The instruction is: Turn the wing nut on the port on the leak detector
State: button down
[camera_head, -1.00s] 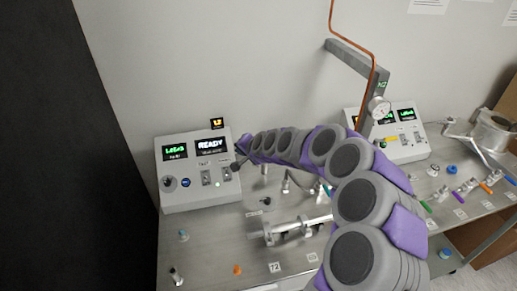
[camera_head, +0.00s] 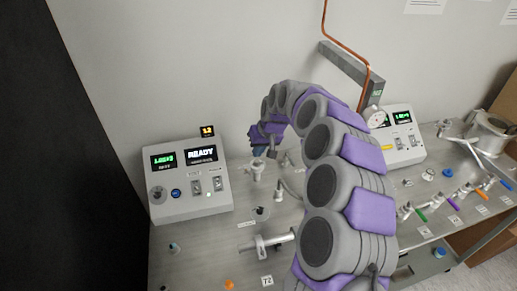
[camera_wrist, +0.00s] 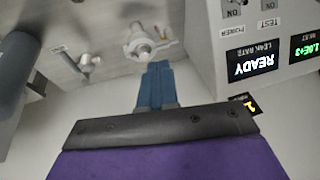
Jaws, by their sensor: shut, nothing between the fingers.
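The leak detector (camera_head: 190,180) is the grey sloped box at left in the head view, its screen reading READY. In the wrist view its panel (camera_wrist: 255,40) appears upside down at upper right. A metal port with a clamp (camera_wrist: 138,42) stands beside it, with a small projecting part that may be the wing nut (camera_wrist: 160,34). The port also shows in the head view (camera_head: 257,172). My gripper (camera_wrist: 158,66) has blue fingers, shut and empty, just short of the port in the wrist view. In the head view my gripper (camera_head: 260,151) is partly hidden by my arm.
Another metal fitting (camera_wrist: 85,62) stands left of the port in the wrist view. A horizontal metal tube (camera_head: 265,242) lies on the bench in front. A second grey instrument (camera_head: 400,138) and several coloured-handled valves stand at right. The wall is close behind.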

aim_at(245, 172)
jog(key=x, duration=0.3)
jog(key=b+x, duration=0.1)
jog(key=x, duration=0.1)
jog(key=s+x, duration=0.1)
jog(key=x, duration=0.2)
jog(key=shift+a+f+b, duration=0.3)
jog(key=shift+a+b, duration=0.05)
jog(key=shift+a, duration=0.05)
jog(key=shift+a+f, duration=0.3)
jog(key=shift+f, duration=0.1)
jog(key=shift+s+a+r+h+p, duration=0.1)
jog(key=shift+a+h+p, duration=0.2)
jog(key=shift+h+p, duration=0.6)
jog(key=shift+s+a+t+h, duration=0.1)
jog(key=shift+a+t+h, duration=0.05)
jog(key=shift+t+h, duration=0.3)
jog(key=shift+f+n+h, duration=0.2)
jog(key=shift+n+h, duration=0.05)
jog(key=shift+n, duration=0.05)
jog(key=h, duration=0.1)
jog(key=a+t+h, duration=0.1)
jog(key=a+h+b, duration=0.1)
jog(key=h, duration=0.1)
jog(key=shift+s+f+n+t, duration=0.25)
jog(key=shift+f+n, duration=0.05)
jog(key=shift+f, duration=0.1)
jog(key=shift+s+a+f, duration=0.15)
jog(key=shift+a+f, duration=0.3)
jog(key=shift+f, duration=0.1)
dwell(1.4)
